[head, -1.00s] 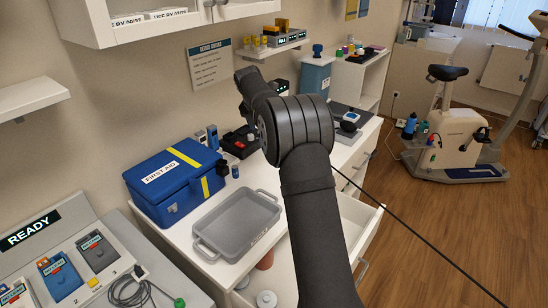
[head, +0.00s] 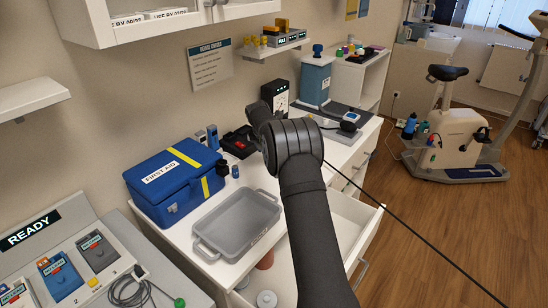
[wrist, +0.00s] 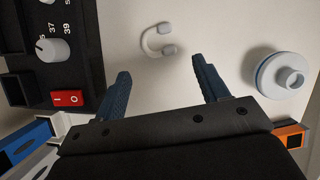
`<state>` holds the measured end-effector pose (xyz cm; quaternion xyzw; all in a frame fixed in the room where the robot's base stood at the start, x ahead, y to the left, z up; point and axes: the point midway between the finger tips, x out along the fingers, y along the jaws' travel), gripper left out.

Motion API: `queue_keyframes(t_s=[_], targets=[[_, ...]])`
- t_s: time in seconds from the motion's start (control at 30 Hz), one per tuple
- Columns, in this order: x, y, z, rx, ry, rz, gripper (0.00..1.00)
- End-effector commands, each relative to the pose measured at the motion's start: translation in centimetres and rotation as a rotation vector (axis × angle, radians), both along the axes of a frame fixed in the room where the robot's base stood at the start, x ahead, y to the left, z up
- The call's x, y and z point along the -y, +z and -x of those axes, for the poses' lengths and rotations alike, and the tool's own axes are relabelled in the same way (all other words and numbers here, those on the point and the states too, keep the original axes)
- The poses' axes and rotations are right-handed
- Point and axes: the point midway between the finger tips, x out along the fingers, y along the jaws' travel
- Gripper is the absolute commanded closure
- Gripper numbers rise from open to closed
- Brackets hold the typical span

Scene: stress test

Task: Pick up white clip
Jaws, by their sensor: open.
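The white clip (wrist: 146,41), a small pale C-shaped piece, lies on a light flat surface near the top middle of the wrist view. My gripper (wrist: 162,64) is open and empty, its two blue fingers spread apart. In the wrist picture the clip appears beyond the fingertips, roughly centred between them, with clear surface around it. I do not make out the clip in the head view, where my arm covers part of the counter and my fingers are hidden.
A black device with a dial and red switch (wrist: 68,98) stands at left in the wrist view; a round white-and-grey piece (wrist: 289,76) is at right. In the head view, a blue first aid box (head: 176,180), a grey tray (head: 208,251) and an open drawer (head: 357,222) are nearby.

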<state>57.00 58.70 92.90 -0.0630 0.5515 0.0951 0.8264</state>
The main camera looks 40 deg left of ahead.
Motion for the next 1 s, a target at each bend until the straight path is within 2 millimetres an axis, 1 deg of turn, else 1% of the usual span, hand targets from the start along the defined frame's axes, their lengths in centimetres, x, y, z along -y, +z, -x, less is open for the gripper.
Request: queue_keyframes(t_s=[0.03, 0.1, 0.2, 0.3, 0.47, 0.5, 0.57, 0.7, 1.0], targets=[[0.1, -1.0, -0.2, -0.002, -0.001, 0.003, 0.33], [0.1, -2.0, -0.5, -0.002, -0.001, 0.003, 0.33], [-0.1, -3.2, -1.0, -0.001, 0.0, 0.001, 0.33], [-0.2, -3.5, -1.2, -0.001, 0.0, 0.0, 0.33], [-0.2, -3.5, -1.1, -0.001, 0.0, 0.0, 0.33], [-0.2, -3.5, -1.1, -0.001, 0.0, 0.0, 0.41], [-0.2, -3.5, -1.1, -0.001, 0.0, 0.0, 0.52], [-0.2, -3.5, -1.1, -0.001, 0.0, 0.0, 0.8], [-0.2, -3.5, -1.1, -0.001, 0.0, 0.0, 0.8]])
